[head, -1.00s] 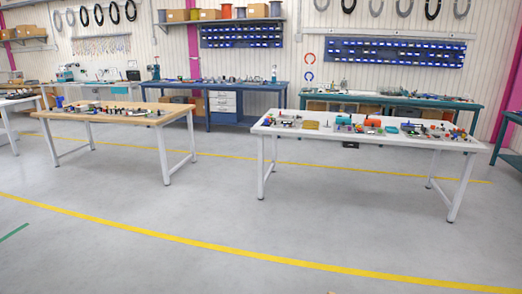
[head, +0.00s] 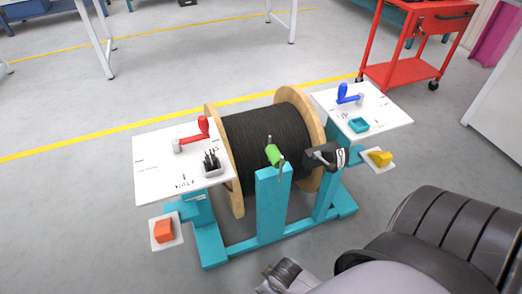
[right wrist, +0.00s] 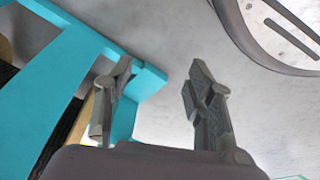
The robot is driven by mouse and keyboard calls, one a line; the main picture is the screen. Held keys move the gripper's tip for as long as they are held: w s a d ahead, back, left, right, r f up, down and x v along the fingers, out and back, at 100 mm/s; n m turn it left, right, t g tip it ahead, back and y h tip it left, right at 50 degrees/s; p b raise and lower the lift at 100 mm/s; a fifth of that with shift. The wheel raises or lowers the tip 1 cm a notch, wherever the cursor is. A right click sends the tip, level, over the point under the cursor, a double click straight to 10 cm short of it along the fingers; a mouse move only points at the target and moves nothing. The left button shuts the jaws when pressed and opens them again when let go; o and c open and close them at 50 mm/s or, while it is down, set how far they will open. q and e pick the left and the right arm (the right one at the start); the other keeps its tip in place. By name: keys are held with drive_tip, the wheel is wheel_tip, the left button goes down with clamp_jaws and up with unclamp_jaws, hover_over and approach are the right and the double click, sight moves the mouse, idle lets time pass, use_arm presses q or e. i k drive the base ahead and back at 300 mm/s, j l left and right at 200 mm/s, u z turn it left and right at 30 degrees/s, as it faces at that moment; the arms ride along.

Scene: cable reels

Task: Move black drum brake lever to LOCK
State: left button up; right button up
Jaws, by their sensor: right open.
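The black cable drum (head: 270,145) sits between two wooden flanges on a teal stand (head: 273,205). On the left white board (head: 150,160), a red-handled lever (head: 203,128) stands at the back. On the right white board (head: 390,113), a blue-handled lever (head: 343,93) stands. A green handle (head: 274,154) is on the front post. A dark fitting (head: 322,158) is beside the right flange. I cannot tell which is the drum's brake lever; no LOCK mark is readable. My right gripper (right wrist: 160,82) is open and empty near a teal beam; my left gripper is not seen.
An orange block (head: 164,231) and a yellow block (head: 380,158) rest on small side plates. A black holder (head: 211,163) and a teal tray (head: 359,125) are on the boards. A red cart (head: 405,70) stands behind right. Floor left of the stand is clear.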

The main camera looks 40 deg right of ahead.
sight(332, 168)
drive_tip(key=z, duration=1.85)
drive_tip(key=k+l, duration=0.05)
